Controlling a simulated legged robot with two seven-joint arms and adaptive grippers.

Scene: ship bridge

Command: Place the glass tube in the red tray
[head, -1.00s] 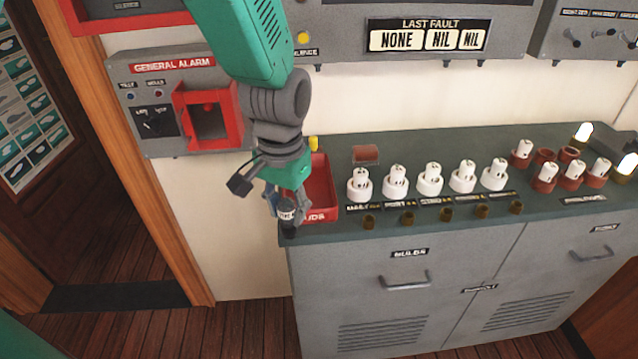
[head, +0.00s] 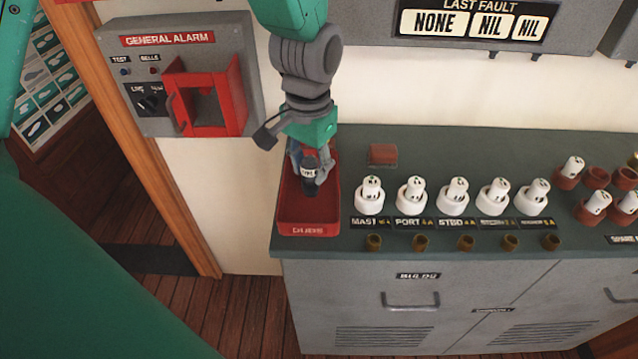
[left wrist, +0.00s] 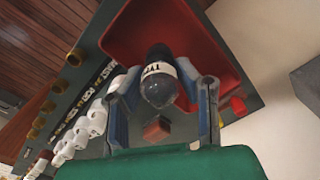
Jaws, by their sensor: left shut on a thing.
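The red tray (head: 308,229) sits at the left end of the dark green counter top. My left gripper (head: 311,181) points down over the tray and is shut on the glass tube (head: 308,173). The tube has a white lettered band and a dark end that points down within the tray's outline. In the left wrist view the clear glass dome of the tube (left wrist: 159,92) is between the two fingers, with the red tray (left wrist: 205,42) behind it. I cannot tell whether the tube touches the tray floor. My right gripper is not in view.
A row of white holders with fuses (head: 411,196) stands right of the tray, with small brass sockets (head: 420,243) in front. A small red block (head: 383,154) lies behind them. The general alarm box (head: 185,75) is on the wall at the left.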

